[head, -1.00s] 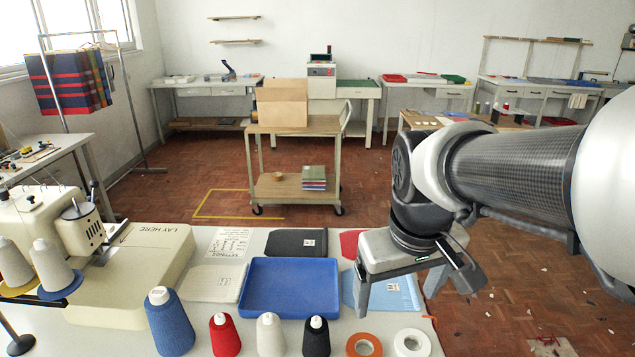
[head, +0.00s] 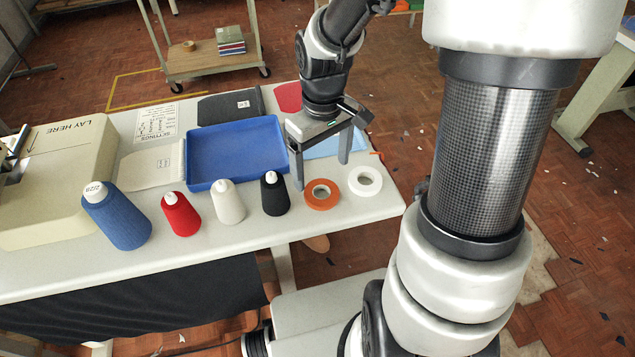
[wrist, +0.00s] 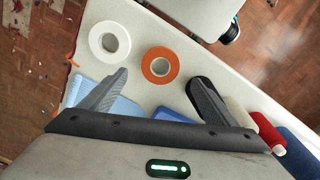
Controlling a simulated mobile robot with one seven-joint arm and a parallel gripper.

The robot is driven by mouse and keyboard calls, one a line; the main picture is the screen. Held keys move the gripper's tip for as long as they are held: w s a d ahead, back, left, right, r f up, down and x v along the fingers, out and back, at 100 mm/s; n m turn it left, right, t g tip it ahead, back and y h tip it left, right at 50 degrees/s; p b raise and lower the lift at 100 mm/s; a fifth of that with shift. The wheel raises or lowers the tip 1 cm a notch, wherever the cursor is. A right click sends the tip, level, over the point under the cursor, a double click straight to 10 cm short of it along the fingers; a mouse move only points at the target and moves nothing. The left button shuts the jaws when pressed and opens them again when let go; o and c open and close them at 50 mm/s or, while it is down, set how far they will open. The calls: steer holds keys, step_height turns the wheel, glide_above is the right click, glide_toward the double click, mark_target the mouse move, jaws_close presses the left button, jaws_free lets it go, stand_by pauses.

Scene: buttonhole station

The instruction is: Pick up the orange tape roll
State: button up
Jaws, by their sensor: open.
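The orange tape roll (head: 311,195) lies flat on the white table near its front edge, between the black thread cone and a white tape roll. In the wrist view the orange tape roll (wrist: 148,67) shows ahead of and between the fingertips, apart from them. My gripper (head: 322,176) is open and empty, pointing down above the table just behind the orange roll. The wrist view shows both fingers of my gripper (wrist: 158,80) spread wide, with nothing between them.
The white tape roll (head: 365,182) lies close to the right. A black thread cone (head: 275,196) stands close to the left, with white (head: 227,203), red (head: 181,216) and blue (head: 118,219) cones further left. A blue tray (head: 236,153) lies behind the cones.

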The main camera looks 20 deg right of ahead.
mark_target(322, 196)
steer(key=shift+f+b, duration=1)
steer(key=shift+f, duration=2.55)
steer(key=c, duration=1.1)
